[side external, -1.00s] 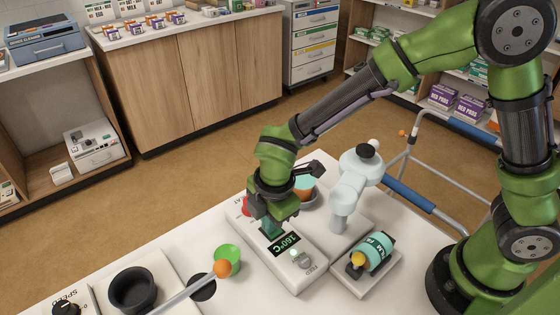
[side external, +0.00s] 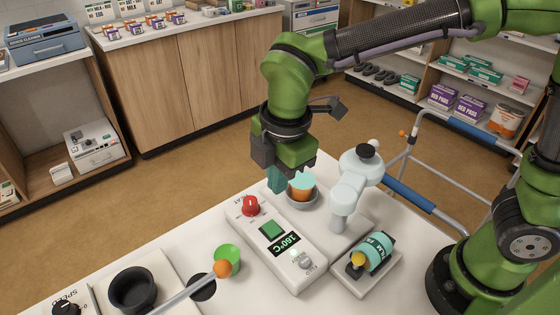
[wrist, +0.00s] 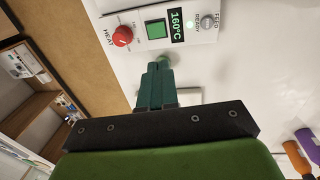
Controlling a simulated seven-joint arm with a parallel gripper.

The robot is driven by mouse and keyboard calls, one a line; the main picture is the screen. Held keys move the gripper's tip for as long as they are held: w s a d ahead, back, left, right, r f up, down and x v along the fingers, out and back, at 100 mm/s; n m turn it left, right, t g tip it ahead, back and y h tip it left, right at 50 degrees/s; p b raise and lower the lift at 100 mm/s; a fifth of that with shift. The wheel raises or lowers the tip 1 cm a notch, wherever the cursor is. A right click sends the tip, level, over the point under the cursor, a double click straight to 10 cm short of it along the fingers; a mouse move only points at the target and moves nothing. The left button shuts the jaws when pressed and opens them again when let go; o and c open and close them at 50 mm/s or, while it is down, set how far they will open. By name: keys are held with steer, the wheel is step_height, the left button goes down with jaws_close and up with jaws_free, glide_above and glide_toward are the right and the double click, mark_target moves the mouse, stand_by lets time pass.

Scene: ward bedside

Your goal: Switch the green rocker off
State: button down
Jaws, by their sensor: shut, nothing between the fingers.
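The green rocker (side external: 272,230) is set in a white control box (side external: 303,278), between a red knob and a display reading 160°C. The rocker also shows in the wrist view (wrist: 156,29), uncovered. I cannot tell clearly which side of it is pressed in. My gripper (side external: 276,188) is shut and empty. It hangs above and behind the box, apart from the rocker. In the wrist view its teal fingers (wrist: 162,62) are together, with their tips below the box's edge in the picture.
The red heat knob (side external: 250,206) is beside the rocker. The display (side external: 285,244) and a pale green ready light (side external: 293,253) are lit. An orange and teal cup (side external: 302,187) stands close to my fingers. A white dispenser-like fixture (side external: 345,195) stands right of the box.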

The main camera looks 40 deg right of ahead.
mark_target(262, 228)
stand_by(0.3)
steer(key=shift+w+a+r+t, duration=0.15)
steer(key=shift+w+a+t, duration=0.15)
steer(key=shift+w, duration=0.35)
steer(key=w+f, duration=0.1)
steer(key=f, duration=0.8)
steer(key=w+f, duration=0.1)
steer(key=f, duration=0.3)
steer(key=shift+w+f, duration=0.35)
steer(key=shift+f, duration=0.05)
